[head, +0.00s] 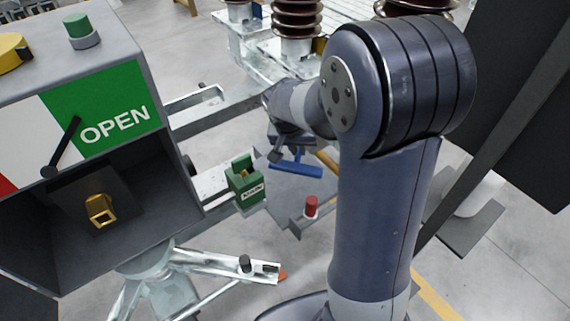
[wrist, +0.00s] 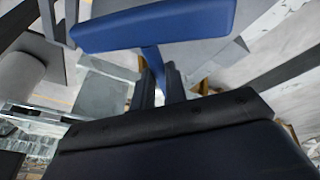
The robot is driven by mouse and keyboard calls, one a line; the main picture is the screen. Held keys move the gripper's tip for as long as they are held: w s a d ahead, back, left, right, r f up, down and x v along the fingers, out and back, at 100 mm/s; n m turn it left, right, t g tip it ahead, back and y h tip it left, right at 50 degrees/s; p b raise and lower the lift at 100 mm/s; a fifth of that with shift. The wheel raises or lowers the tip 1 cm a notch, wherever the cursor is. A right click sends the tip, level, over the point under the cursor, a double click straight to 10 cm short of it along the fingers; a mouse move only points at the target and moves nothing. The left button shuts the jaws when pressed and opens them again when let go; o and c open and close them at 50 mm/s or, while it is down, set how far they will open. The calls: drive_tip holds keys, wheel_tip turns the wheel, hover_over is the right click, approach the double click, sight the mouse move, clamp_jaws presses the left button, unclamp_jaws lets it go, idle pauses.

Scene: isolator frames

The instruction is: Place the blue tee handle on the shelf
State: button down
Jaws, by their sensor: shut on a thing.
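The blue tee handle (head: 295,169) is in my gripper (head: 277,152), just below the end of my arm in the head view. In the wrist view the blue crossbar (wrist: 155,24) lies across the top, and its stem runs down between the two dark fingers of my gripper (wrist: 160,82), which are shut on it. A flat grey plate (head: 300,190) shows below the handle in the head view; it may be the shelf. I cannot tell the gap between handle and plate. My arm hides part of this area.
A grey box with an OPEN sign (head: 113,125) and a brass square socket (head: 100,209) stands at left. A green block (head: 245,184) and a red-capped knob (head: 311,206) are close to the handle. Metal rails (head: 215,110) and brown insulators (head: 297,18) stand behind.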

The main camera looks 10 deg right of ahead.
sight(298, 177)
wheel_tip(298, 177, down, 10)
drive_tip(key=c, duration=1.4)
unclamp_jaws()
drive_tip(key=shift+c, duration=0.2)
drive_tip(key=shift+r, duration=0.1)
drive_tip(key=v, duration=1.2)
